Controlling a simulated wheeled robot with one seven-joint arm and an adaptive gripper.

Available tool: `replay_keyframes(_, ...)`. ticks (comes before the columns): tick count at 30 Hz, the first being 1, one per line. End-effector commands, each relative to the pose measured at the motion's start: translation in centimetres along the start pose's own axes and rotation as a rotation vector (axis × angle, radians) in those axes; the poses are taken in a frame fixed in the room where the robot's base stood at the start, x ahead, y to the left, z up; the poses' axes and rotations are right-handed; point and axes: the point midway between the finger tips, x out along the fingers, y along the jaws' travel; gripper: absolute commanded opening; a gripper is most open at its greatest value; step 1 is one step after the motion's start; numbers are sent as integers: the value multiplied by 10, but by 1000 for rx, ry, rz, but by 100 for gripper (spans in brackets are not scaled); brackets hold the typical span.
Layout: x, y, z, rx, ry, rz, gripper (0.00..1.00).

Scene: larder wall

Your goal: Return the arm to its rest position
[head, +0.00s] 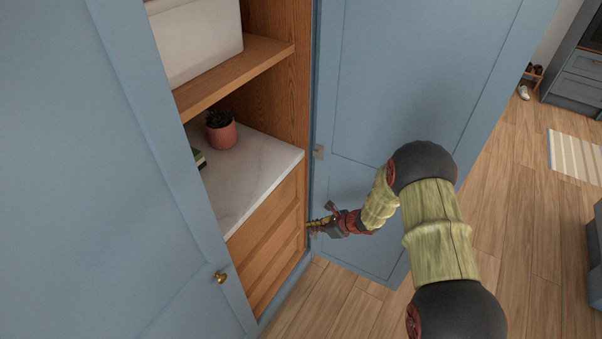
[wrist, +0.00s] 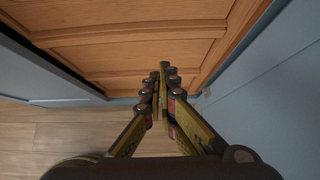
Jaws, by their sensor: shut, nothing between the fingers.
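My arm reaches out from the lower right in the head view. My gripper (head: 314,226) is at its end, beside the right edge of the wooden drawer fronts (head: 268,243) and below the marble shelf. In the wrist view my gripper (wrist: 161,92) has its fingertips together with nothing between them. It points at the wooden drawer fronts (wrist: 140,55), with the floor below them. Whether the fingertips touch the wood I cannot tell.
A blue door (head: 140,200) with a brass knob (head: 220,277) stands open at left, and another blue door (head: 420,80) at right, behind my arm. A potted plant (head: 221,134) stands on the marble shelf (head: 262,172). Wooden floor (head: 500,220) is clear at right.

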Motion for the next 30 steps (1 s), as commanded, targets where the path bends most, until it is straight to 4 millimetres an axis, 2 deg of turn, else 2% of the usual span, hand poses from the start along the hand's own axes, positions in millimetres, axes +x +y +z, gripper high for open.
replay_keyframes(6,0,0,1,-24,-3,2,0)
replay_keyframes(8,0,7,0,-81,-3,25,0)
replay_keyframes(11,-2,39,-14,-190,16,113,0)
replay_keyframes(14,-16,75,-23,-338,31,222,0)
replay_keyframes(17,-45,101,-15,-516,33,314,0)
replay_keyframes(20,-83,123,-2,-715,33,398,0)
replay_keyframes(24,-147,149,17,-1016,49,503,0)
replay_keyframes(30,-240,174,33,-1410,116,608,0)
